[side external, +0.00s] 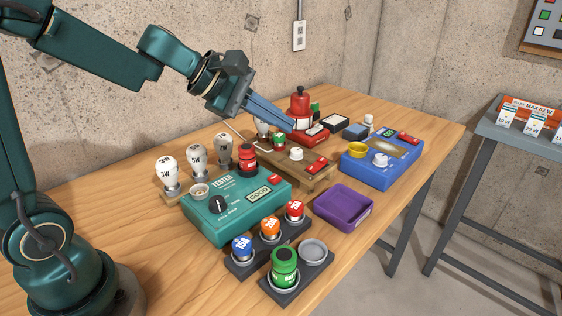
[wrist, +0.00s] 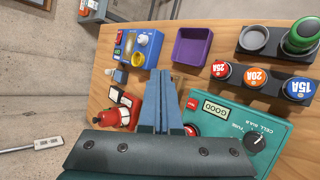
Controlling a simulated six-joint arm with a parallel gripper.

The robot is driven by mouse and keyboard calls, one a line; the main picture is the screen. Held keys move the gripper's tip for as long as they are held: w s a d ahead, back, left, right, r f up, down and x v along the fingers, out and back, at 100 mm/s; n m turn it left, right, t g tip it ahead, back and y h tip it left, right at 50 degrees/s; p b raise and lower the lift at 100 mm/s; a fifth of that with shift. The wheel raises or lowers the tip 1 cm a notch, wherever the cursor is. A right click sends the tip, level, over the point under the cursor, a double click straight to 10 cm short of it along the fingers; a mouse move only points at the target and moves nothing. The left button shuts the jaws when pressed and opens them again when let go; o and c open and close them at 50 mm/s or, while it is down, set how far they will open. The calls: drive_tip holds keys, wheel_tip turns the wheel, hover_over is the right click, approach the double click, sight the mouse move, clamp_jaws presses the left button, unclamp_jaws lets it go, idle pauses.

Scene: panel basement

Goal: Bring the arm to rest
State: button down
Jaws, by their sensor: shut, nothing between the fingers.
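My gripper (side external: 284,121) is shut and empty, its blue fingers together and pointing down to the right in the side external view. The fingertips appear above the wooden board (side external: 307,180) and beside the red lamp-like device (side external: 299,103); I cannot tell the exact gap. In the wrist view, my gripper (wrist: 160,76) shows its closed fingers over the wooden table (wrist: 110,85), between the red device (wrist: 118,117) and the green tester (wrist: 245,125). The fingers hide part of the board.
Bulbs (side external: 197,158) stand left of the fingers. The tester (side external: 240,212) stands in front of the board. Coloured fuses (side external: 270,229), a green canister (side external: 284,266), a purple tray (side external: 344,207) and a blue box (side external: 382,165) occupy the front and right. A concrete wall (side external: 250,40) is behind.

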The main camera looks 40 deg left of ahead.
drive_tip(key=s+d+r+m+g, duration=0.1)
drive_tip(key=s+d+m, duration=0.2)
drive_tip(key=s+m, duration=0.3)
drive_tip(key=s+d+r+m+g, duration=0.1)
drive_tip(key=s+d+m, duration=0.3)
drive_tip(key=s+m, duration=0.25)
drive_tip(key=s+a+f+m+g+y, duration=0.1)
drive_tip(key=s+a+f+m+y, duration=0.3)
drive_tip(key=s, duration=0.4)
drive_tip(key=shift+a+f+m+y, duration=0.3)
drive_tip(key=shift+a+f+m, duration=0.55)
drive_tip(key=shift+a, duration=0.4)
